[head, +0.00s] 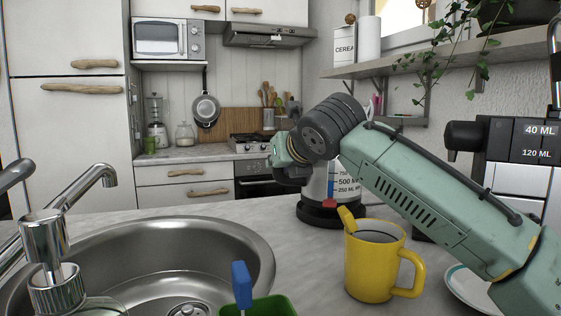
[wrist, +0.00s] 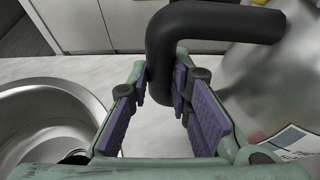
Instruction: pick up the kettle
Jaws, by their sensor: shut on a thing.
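The kettle (head: 320,185) is a pale, shiny body with a volume scale and a red tab low down. It appears upright on a black base (head: 331,213) on the counter, partly hidden behind my arm. In the wrist view its black handle (wrist: 222,22) curves down between my gripper's purple-padded fingers (wrist: 164,90), which are closed around it. The shiny kettle body (wrist: 262,85) is on the right there. In the head view, my gripper is mostly hidden at the kettle's left side.
A yellow mug (head: 370,268) with something in it stands in front of the kettle. A white plate (head: 462,285) lies right of it. A steel sink (head: 165,245) and faucet (head: 90,185) are on the left.

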